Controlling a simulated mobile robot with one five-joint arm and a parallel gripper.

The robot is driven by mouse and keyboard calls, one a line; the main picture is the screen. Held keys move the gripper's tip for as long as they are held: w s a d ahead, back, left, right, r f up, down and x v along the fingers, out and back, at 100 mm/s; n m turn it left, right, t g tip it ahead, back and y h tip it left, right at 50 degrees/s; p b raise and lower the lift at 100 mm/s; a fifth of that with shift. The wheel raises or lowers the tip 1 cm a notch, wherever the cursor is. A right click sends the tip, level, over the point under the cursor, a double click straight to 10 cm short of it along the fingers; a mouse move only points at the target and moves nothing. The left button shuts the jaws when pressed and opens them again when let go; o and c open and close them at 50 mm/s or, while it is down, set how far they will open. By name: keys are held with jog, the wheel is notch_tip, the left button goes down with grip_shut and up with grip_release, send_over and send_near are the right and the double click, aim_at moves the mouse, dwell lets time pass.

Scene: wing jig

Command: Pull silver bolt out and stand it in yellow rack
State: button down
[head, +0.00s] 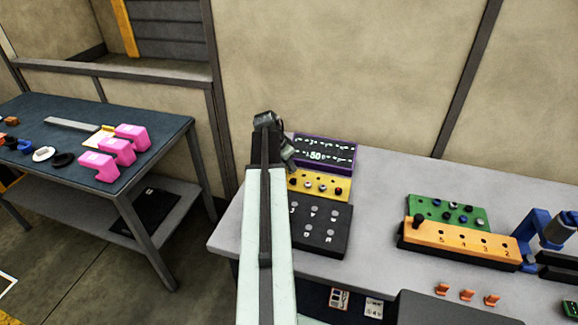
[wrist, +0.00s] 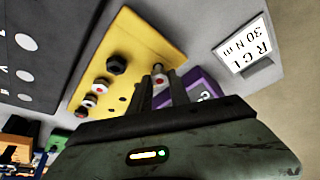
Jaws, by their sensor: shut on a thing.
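The yellow rack (head: 340,194) stands on the grey table, with several dark and light bolts in it. In the wrist view the yellow rack (wrist: 130,40) shows a black-headed bolt and lighter-headed bolts in a row. My gripper (wrist: 160,77) is shut on a small silver bolt (wrist: 158,69) with a red mark, at the rack's edge. Whether the bolt's lower end is in a hole or above the rack is hidden by the fingers. In the head view my arm hides the rack's left end, and the bolt in my gripper cannot be made out.
A black panel (head: 322,232) lies in front of the rack, and a purple-framed sign (head: 330,139) stands behind it. Farther right are a green block (head: 420,203) and an orange block (head: 430,237). A blue table (head: 80,112) holds pink brackets. Grey table is clear between.

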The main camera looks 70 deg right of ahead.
jog(key=shift+f+b, duration=0.4)
jog(key=shift+f, duration=0.2)
jog(key=shift+r, duration=0.1)
jog(key=c, duration=1.1)
grip_release()
jog(key=shift+c, duration=0.2)
jog(key=p+v, duration=0.7)
jog(key=shift+a+r, duration=0.15)
jog(key=shift+r, duration=0.2)
jog(key=shift+w, duration=0.1)
